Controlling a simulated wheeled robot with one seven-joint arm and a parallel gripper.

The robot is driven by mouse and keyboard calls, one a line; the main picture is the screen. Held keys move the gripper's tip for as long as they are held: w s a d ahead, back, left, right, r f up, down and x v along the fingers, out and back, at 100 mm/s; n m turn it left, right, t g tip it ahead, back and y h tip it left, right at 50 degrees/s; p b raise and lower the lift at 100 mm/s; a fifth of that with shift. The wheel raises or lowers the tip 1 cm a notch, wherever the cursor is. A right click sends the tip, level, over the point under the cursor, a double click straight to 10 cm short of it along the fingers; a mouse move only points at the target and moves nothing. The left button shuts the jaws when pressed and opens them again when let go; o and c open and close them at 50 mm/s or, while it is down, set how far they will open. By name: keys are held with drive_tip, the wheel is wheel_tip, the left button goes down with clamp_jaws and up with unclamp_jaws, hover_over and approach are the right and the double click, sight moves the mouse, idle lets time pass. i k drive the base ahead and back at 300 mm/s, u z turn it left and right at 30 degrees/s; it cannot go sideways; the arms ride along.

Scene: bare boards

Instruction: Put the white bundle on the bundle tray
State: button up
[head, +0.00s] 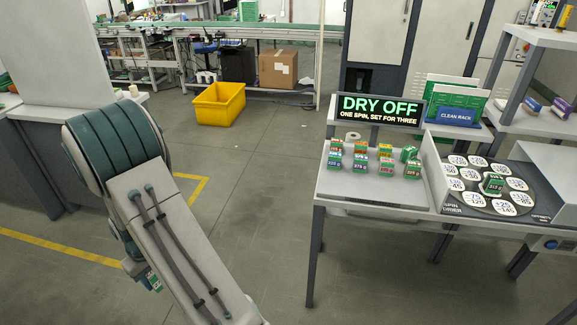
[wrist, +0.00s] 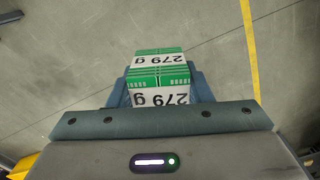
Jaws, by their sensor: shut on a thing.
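My gripper (wrist: 160,84) is shut on a green bundle with white labels (wrist: 160,78); the labels read 279 g, upside down in the wrist view. The blue-grey fingers are on either side of it, and bare floor lies beyond. In the head view my arm hides most of the gripper; a bit of the held bundle (head: 153,282) shows at the arm's lower left edge. Several similar bundles (head: 386,168) stand in rows on the light table (head: 352,190) at the right. I cannot tell which surface is the bundle tray.
A round spin dryer plate (head: 470,200) with white numbered pads carries one bundle (head: 492,184). A DRY OFF sign (head: 380,110) and a clean rack (head: 455,115) stand behind. A yellow bin (head: 219,104) is on the floor. Open floor lies between my arm and the table.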

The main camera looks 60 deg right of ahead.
sight(332, 182)
drive_tip(key=z, duration=1.45)
